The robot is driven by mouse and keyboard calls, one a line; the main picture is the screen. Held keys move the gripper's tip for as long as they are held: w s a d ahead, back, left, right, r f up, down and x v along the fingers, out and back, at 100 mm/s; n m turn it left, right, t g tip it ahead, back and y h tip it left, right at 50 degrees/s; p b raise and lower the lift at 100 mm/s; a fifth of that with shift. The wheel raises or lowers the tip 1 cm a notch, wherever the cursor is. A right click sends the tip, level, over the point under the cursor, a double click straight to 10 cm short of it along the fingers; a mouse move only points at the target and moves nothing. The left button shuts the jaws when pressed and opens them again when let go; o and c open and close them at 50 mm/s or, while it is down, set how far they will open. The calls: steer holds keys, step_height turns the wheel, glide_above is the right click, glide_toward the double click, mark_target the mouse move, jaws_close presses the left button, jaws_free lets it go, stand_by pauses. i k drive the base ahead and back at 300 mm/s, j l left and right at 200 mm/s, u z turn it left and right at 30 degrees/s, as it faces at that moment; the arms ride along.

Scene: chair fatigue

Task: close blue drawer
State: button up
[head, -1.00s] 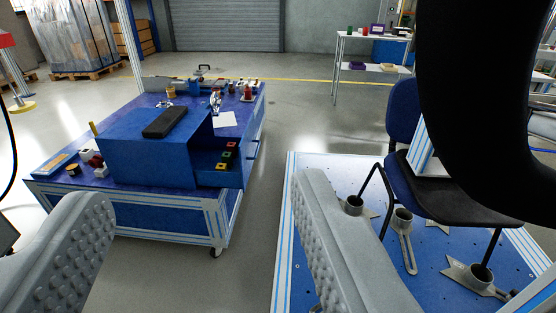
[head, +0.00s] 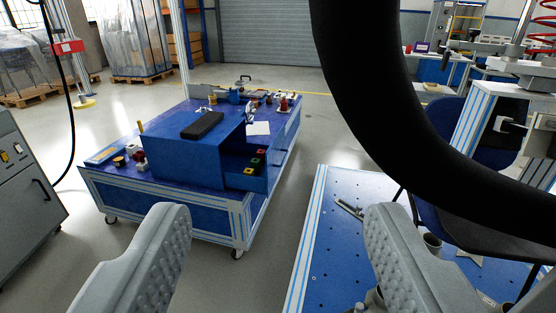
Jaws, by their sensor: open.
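A blue box-shaped cabinet (head: 184,158) stands on a wheeled blue table (head: 165,205). Its blue drawer (head: 246,178) sticks out at the right side of the cabinet, open, with several small coloured pieces inside. A black object (head: 202,125) lies on top of the cabinet. My gripper (head: 278,245) is in the foreground with its two grey textured fingers wide apart and nothing between them. It is well short of the drawer and not touching it.
A blue perforated platform (head: 345,240) with metal fixtures and a dark chair (head: 440,215) stands at the right. A grey control cabinet (head: 25,180) is at the left. Grey floor (head: 285,205) lies clear between table and platform. A thick black tube blocks the upper right.

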mark_target(235, 155)
steer(key=i+j, duration=0.15)
steer(key=j, duration=0.2)
steer(key=i+j, duration=0.35)
steer(key=j, duration=0.3)
steer(key=i+j, duration=0.15)
steer(key=j, duration=0.2)
